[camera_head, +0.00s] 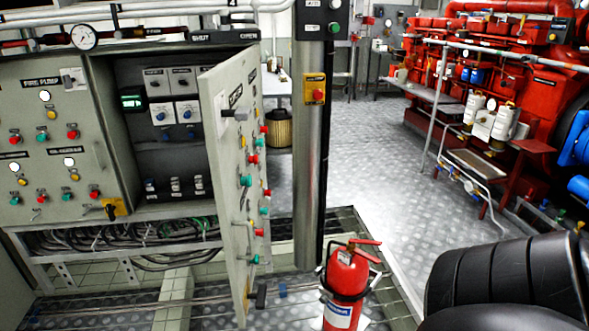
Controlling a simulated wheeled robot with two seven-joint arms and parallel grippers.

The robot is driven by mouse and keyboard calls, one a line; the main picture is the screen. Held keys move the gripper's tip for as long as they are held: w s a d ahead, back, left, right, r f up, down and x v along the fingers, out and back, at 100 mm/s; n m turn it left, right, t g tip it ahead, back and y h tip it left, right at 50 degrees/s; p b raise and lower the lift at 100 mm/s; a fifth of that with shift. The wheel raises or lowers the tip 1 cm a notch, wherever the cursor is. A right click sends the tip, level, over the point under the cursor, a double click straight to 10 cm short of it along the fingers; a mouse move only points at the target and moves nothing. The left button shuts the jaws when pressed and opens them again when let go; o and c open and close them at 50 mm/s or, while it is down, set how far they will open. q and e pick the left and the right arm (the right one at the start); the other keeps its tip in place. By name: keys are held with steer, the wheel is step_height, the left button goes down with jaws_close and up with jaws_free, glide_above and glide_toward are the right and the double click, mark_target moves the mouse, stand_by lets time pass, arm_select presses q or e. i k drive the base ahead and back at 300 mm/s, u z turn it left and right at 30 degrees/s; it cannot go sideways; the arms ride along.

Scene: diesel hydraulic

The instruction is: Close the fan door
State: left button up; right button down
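A grey cabinet door (238,190) stands wide open, swung out toward me from the electrical cabinet. It is the only open door in view, but its label is too small to read, so I cannot confirm that it is the fan door. It has a dark handle (236,114) and red, green and yellow buttons on its face. The open compartment (165,120) shows switches, a small green display and dark shelves. Neither of my grippers is in view. A black segmented part at the lower right looks like my arm, with its gripper not visible.
A red fire extinguisher (346,290) stands on the floor right of the door, close to a grey metal column (312,150). A closed control panel (48,140) is left of the compartment. Cables (130,238) hang below. Red machinery (500,70) fills the right back, with open floor (375,160) before it.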

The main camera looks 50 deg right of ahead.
mark_target(234, 83)
steer(key=z, duration=1.4)
steer(key=i, duration=0.15)
